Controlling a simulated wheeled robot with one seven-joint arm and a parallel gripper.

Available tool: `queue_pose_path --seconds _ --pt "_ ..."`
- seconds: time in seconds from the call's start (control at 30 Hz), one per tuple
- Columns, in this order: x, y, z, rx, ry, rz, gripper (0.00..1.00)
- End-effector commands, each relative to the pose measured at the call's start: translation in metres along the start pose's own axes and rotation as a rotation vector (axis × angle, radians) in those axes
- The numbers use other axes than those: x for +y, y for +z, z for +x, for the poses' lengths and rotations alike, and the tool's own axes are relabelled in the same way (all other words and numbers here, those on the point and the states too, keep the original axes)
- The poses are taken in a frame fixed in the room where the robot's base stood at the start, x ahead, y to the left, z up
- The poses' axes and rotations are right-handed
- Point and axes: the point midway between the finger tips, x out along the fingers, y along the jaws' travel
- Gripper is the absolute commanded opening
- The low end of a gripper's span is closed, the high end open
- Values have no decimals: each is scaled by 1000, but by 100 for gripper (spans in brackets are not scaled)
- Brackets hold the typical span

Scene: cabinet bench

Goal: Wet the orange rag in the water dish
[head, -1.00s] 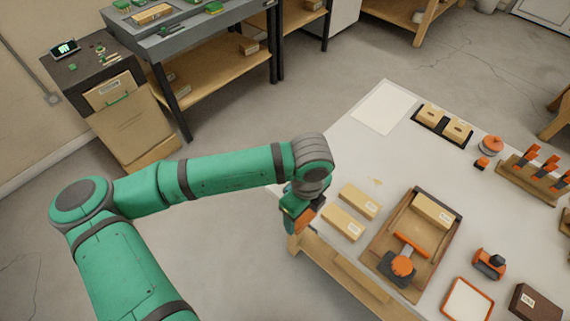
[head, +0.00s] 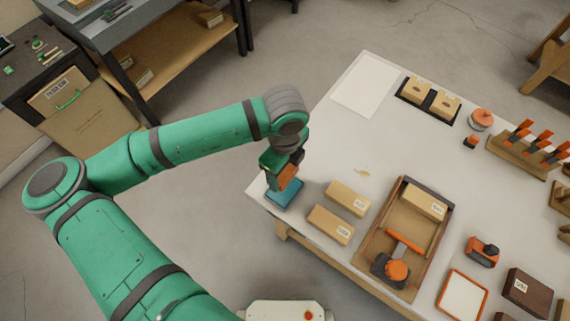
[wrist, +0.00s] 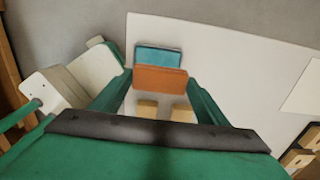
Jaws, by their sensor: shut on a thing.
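The orange rag (wrist: 160,80) is a flat orange block held between the green fingers of my gripper (wrist: 158,88) in the wrist view. In the head view, the rag (head: 288,176) shows below my gripper (head: 284,168), at the near left corner of the white table. A blue dish (head: 284,196), which looks like the water dish, sits on the table there and is partly hidden by the gripper and rag. The dish (wrist: 158,56) also shows just beyond the rag in the wrist view. I cannot tell whether rag and dish touch.
Two cardboard boxes (head: 347,198) (head: 330,224) lie just right of the dish. A wooden tray (head: 375,237) holding a box and an orange-and-grey tool stands beyond them. A white sheet (head: 367,84) lies at the back; the tabletop between it and the dish is mostly clear.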

Motion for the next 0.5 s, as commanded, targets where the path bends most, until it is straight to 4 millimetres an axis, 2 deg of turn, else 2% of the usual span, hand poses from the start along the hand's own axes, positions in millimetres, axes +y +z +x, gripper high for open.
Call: queue_pose_path --seconds 0.27,0.5 --pt "1 2 3 1 1 -5 50" --pt "0 0 21 1 1 0 50"
